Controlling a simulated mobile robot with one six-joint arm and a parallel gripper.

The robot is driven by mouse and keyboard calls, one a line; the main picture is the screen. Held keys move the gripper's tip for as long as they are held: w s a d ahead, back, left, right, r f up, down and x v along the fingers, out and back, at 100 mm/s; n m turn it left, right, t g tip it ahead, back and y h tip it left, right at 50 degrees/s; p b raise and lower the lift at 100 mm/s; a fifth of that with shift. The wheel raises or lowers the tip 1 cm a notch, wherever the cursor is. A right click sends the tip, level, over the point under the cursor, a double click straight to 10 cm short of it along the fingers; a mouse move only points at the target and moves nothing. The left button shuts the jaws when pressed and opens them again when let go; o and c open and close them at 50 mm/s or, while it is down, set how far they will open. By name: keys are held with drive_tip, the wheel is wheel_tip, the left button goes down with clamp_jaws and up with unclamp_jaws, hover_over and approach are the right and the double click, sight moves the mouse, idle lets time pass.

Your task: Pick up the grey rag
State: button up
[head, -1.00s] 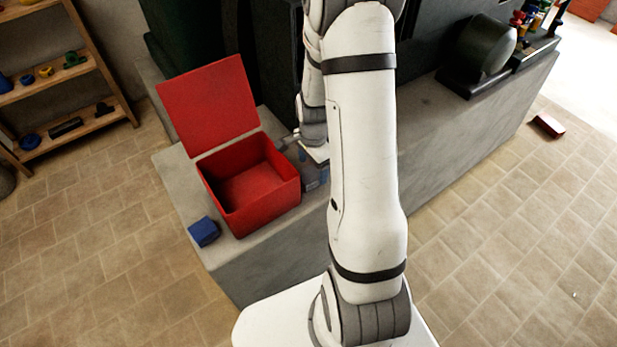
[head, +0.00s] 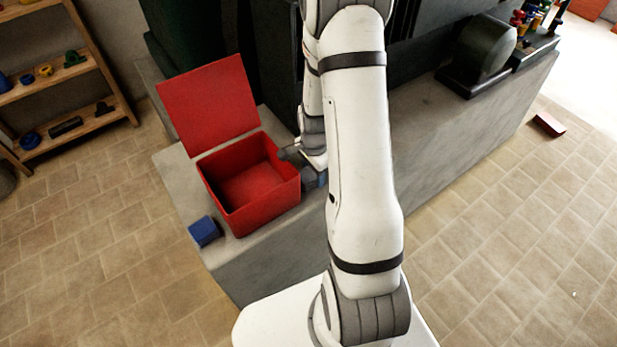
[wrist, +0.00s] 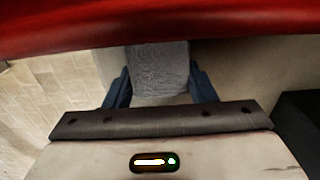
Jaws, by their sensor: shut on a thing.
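The grey rag (wrist: 158,70) lies between the two blue fingers of my gripper (wrist: 160,84) in the wrist view. The gripper is shut on it, with a finger against each side. In the head view my gripper (head: 314,179) is low beside the right wall of the open red box, over the grey bench. I cannot make out the rag there, and my arm hides part of this spot.
The red box (head: 242,214) stands open and looks empty, its lid raised at the back; its red edge crosses the top of the wrist view. A blue block (head: 203,231) lies left of it on the grey bench (head: 262,252). Dark machinery (head: 420,65) stands behind.

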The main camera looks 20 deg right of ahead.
drive_tip(key=c, duration=0.3)
wheel_tip(320, 180, up, 10)
idle(0.5)
drive_tip(key=o, duration=0.5)
drive_tip(key=c, duration=0.3)
drive_tip(key=shift+r, duration=0.1)
